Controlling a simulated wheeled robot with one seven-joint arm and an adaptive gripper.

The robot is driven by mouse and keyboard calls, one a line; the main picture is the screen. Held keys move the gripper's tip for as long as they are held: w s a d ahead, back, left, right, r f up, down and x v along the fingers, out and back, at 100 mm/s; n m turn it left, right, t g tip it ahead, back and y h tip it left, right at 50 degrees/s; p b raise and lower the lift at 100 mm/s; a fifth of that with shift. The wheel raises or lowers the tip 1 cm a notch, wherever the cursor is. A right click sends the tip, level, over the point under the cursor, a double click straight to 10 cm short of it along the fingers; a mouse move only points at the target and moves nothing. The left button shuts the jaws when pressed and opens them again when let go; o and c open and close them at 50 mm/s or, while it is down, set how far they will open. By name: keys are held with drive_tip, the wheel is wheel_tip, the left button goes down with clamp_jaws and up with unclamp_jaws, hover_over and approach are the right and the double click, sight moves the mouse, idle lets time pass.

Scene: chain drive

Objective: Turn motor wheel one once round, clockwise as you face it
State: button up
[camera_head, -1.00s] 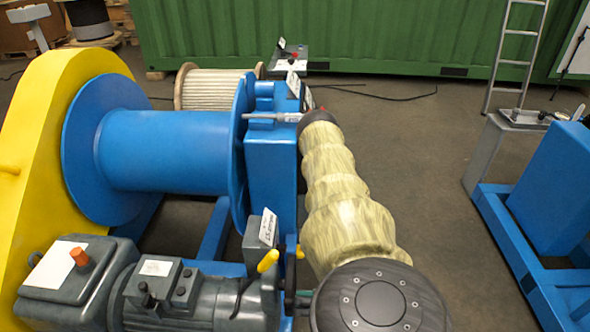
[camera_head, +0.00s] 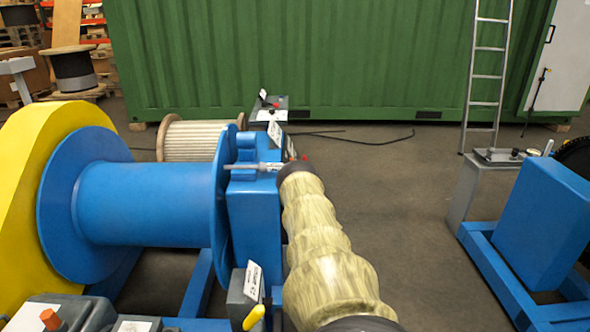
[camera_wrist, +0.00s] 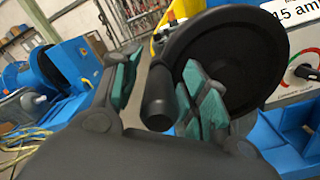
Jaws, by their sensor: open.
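A black wheel (camera_wrist: 238,58) with a round flat face fills the upper right of the wrist view. A stubby black handle (camera_wrist: 159,98) stands out from it toward the camera. My gripper (camera_wrist: 163,86) is open, with green-padded fingers on either side of this handle. Whether a pad touches the handle I cannot tell. No label naming the wheel can be read. In the head view my patterned arm reaches forward beside the blue winch housing (camera_head: 254,215); its far end hides the wheel, and the fingers cannot be made out there.
A blue drum (camera_head: 150,205) and yellow guard (camera_head: 35,190) lie left of my arm. Open floor (camera_head: 385,200) lies to the right, before another blue frame (camera_head: 500,270).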

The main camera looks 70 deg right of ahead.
drive_tip(key=shift+s, duration=0.1)
drive_tip(key=v, duration=1.2)
